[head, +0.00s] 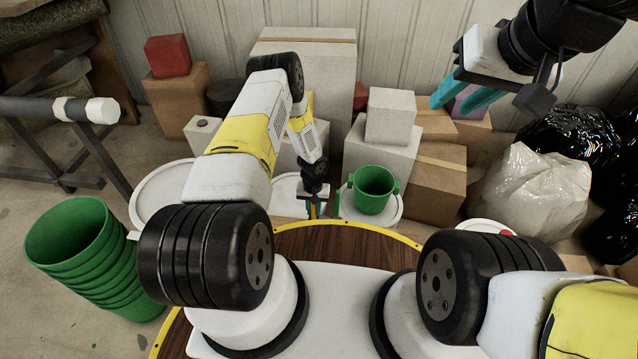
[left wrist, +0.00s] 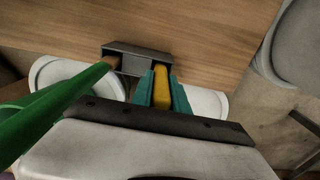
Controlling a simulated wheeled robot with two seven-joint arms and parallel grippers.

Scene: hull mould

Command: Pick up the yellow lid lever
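The yellow lid lever (left wrist: 161,88) shows in the left wrist view as a rounded yellow bar. It lies between the two teal fingers of my left gripper (left wrist: 162,84), which are close together with no clear gap on either side of it. A dark grey open holder (left wrist: 152,50) is just beyond the fingertips; I cannot tell if the lever still touches it. In the head view my left gripper (head: 314,211) is low in the middle, small and partly hidden. My right gripper (head: 464,98) is open and empty at the upper right.
A green bucket (head: 373,187) stands on a white lid right of my left gripper. Stacked green buckets (head: 85,255) stand at the left. Cardboard and white boxes (head: 385,150) fill the back. A wooden top with a yellow rim (head: 335,245) is in front.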

